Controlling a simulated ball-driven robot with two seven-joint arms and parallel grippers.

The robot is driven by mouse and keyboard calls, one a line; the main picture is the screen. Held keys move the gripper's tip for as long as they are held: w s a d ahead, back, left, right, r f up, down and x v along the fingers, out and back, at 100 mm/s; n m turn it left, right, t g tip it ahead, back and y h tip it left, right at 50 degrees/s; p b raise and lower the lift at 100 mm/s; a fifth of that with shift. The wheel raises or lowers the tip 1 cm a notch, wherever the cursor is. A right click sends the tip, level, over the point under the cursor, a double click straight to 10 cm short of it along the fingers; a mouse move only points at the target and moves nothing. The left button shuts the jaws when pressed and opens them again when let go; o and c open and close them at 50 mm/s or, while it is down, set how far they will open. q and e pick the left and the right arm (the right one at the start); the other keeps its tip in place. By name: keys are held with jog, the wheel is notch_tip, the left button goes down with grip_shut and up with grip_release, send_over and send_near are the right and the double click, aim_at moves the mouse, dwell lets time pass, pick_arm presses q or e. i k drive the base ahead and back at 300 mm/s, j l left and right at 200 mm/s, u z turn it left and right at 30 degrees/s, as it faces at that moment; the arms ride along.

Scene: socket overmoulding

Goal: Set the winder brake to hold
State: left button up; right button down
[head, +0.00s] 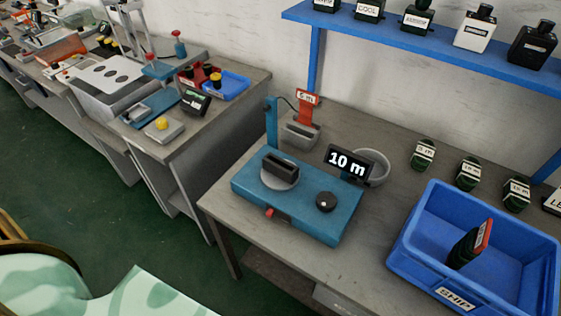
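The winder is a flat blue box (300,208) on the grey bench. A dark slotted block stands on a round grey disc (280,176) on its top. A black knob with a white mark (325,201) sits on its right part. A small red lever or button (271,212) shows at its front edge; I cannot tell its setting or which control is the brake. A black display (347,163) reading "10 m" stands at the back. Neither of my grippers is in view.
A blue post (271,122) and a red tagged holder (307,105) stand behind the winder. A blue SHIP crate (410,245) with a dark, red-labelled bundle is at right. Several dark coils (468,174) lie behind it. A blue shelf (425,42) with bottles hangs above.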

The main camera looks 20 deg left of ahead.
aim_at(270, 212)
jog(key=j+u, duration=0.1)
jog(key=u, duration=0.65)
